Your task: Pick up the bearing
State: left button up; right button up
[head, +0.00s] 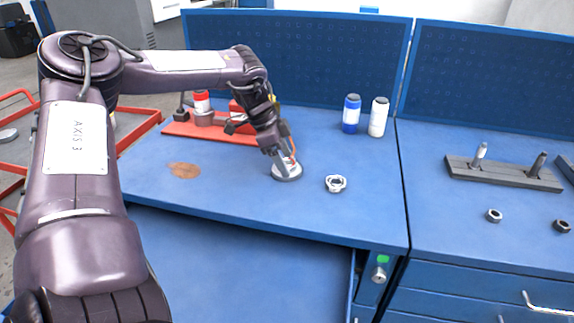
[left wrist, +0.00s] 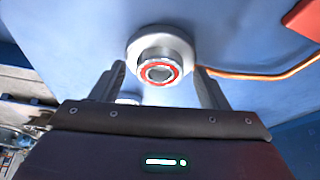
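A round grey-white part (head: 287,175) with a wide base lies on the blue table. In the left wrist view its raised hub with a red ring (left wrist: 159,72) faces the camera. A separate silver ring-shaped part (head: 335,183) lies just to its right. I cannot tell for sure which of the two is the bearing. My left gripper (head: 284,162) points down over the round part. In the left wrist view its fingers (left wrist: 162,80) are apart, one on each side of the hub. No contact is clear. My right gripper is not in view.
A red fixture (head: 222,128) stands behind my left gripper. A copper-coloured disc (head: 184,170) lies to the left. Blue (head: 351,114) and white (head: 378,117) bottles stand at the back. The table front is clear.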

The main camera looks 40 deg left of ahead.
pick_arm(q)
jog(key=c, duration=1)
jog(key=shift+r, duration=0.15)
